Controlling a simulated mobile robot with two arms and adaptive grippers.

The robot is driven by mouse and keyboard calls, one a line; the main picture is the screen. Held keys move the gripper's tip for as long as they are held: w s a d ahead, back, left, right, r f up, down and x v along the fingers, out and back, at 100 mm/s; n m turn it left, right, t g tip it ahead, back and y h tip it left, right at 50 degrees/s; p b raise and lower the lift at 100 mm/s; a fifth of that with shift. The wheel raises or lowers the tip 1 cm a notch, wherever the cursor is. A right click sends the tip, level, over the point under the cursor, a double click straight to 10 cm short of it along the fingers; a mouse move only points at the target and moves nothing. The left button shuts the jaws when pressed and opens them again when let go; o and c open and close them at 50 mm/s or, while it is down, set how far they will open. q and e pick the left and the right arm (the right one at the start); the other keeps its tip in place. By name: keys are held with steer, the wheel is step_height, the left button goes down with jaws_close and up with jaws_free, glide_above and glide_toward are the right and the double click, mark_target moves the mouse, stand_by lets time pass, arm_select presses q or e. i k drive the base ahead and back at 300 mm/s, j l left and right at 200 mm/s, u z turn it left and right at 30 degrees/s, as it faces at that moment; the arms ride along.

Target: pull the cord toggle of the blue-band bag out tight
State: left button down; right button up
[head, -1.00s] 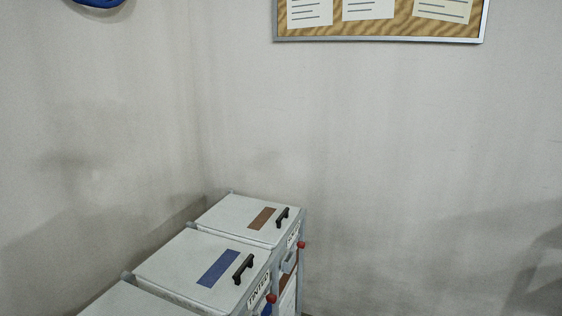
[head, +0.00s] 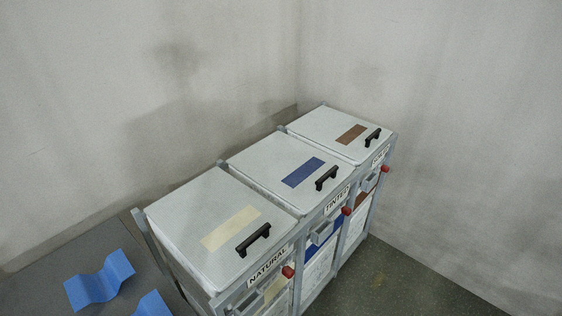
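The stand holds three lidded bins in a row. The middle bin has a white lid (head: 285,172) with a blue patch (head: 303,172), a black handle and a label reading TINTED. Below it a blue band (head: 324,246) shows on a white bag front (head: 318,268), partly hidden by the frame. A red knob (head: 347,211) sits at the front by the TINTED label; I cannot tell whether it is the cord toggle. No cord is clearly visible. Neither of my grippers is in view.
The NATURAL bin's lid (head: 205,225) has a cream patch; the far lid (head: 335,130) has a brown patch. Red knobs (head: 288,271) (head: 385,169) sit on their fronts. Blue corrugated pieces (head: 100,280) lie on a grey surface (head: 40,295) at left. Floor (head: 420,285) at right is clear.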

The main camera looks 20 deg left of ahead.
mark_target(345, 210)
steer(key=i+l+u, duration=0.15)
steer(key=l+u, duration=0.25)
steer(key=l, duration=0.2)
steer(key=l+u, duration=0.45)
steer(key=l, duration=0.15)
steer(key=l+u, duration=0.4)
steer(key=l, duration=0.25)
